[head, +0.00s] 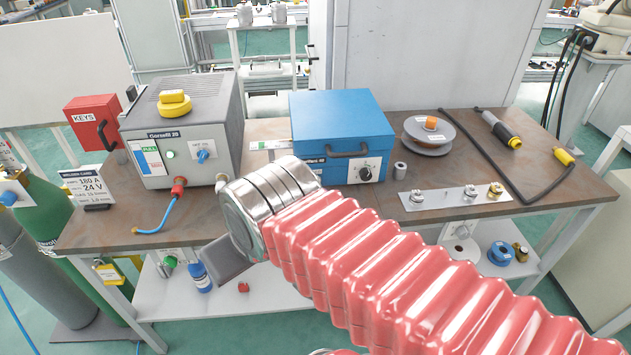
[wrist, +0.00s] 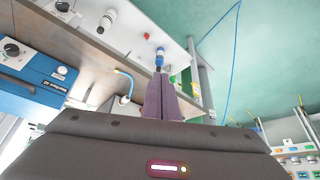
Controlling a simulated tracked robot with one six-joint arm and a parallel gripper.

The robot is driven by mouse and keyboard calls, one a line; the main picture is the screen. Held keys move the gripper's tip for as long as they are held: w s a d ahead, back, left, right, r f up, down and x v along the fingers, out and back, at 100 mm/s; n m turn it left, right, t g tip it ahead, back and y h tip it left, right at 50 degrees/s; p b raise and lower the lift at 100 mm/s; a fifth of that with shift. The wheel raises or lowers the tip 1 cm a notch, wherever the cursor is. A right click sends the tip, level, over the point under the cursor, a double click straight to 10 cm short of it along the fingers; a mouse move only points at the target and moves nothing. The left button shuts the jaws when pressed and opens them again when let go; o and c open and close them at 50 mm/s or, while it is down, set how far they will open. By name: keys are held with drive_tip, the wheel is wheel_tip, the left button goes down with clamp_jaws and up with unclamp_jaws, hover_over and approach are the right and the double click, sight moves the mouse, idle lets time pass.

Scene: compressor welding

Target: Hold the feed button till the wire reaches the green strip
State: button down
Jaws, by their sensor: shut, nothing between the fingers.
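The blue box (head: 342,133) with a black dial and handle stands at the middle back of the bench; it also shows at the left of the wrist view (wrist: 38,87). A small pale strip (head: 267,145) with markings lies at its left side. I cannot clearly make out a feed button, a wire or a green strip. My gripper (head: 224,266) hangs in front of the bench's front edge, left of the blue box and apart from it, partly behind my wrist. In the wrist view its fingers (wrist: 160,97) are together and empty.
A grey machine (head: 187,135) with a yellow object on top stands at the left of the bench (head: 560,190), a blue cable before it. A wire spool (head: 428,137), torch (head: 500,130) and metal strip with fittings (head: 455,197) lie right. Gas cylinders (head: 75,230) stand at left.

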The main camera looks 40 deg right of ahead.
drive_tip(key=w+d+f+m+y, duration=0.5)
drive_tip(key=w+f+m+y, duration=0.2)
drive_tip(key=w+f+m, duration=0.25)
drive_tip(key=d+f+m+t+h, duration=0.2)
drive_tip(key=d+f+m, duration=0.1)
drive_tip(key=d, duration=0.5)
drive_tip(key=d+f+m+t+h, duration=0.2)
drive_tip(key=d+f+m+t, duration=0.1)
drive_tip(key=d, duration=0.5)
drive_tip(key=w+d+f+m+t+h, duration=0.1)
drive_tip(key=d+f+m+t, duration=0.1)
drive_tip(key=d+m, duration=0.3)
drive_tip(key=shift+w+d+f+h, duration=0.1)
drive_tip(key=shift+d+f+h, duration=0.1)
drive_tip(key=shift+d, duration=0.5)
drive_tip(key=shift+d+f+h, duration=0.2)
drive_tip(key=shift+d, duration=0.5)
drive_tip(key=shift+w, duration=0.1)
drive_tip(key=shift+w+d, duration=0.8)
drive_tip(key=shift+w, duration=0.4)
drive_tip(key=shift+w+d, duration=0.8)
drive_tip(key=shift+w, duration=0.35)
drive_tip(key=shift+w+d, duration=0.8)
drive_tip(key=shift+w, duration=0.4)
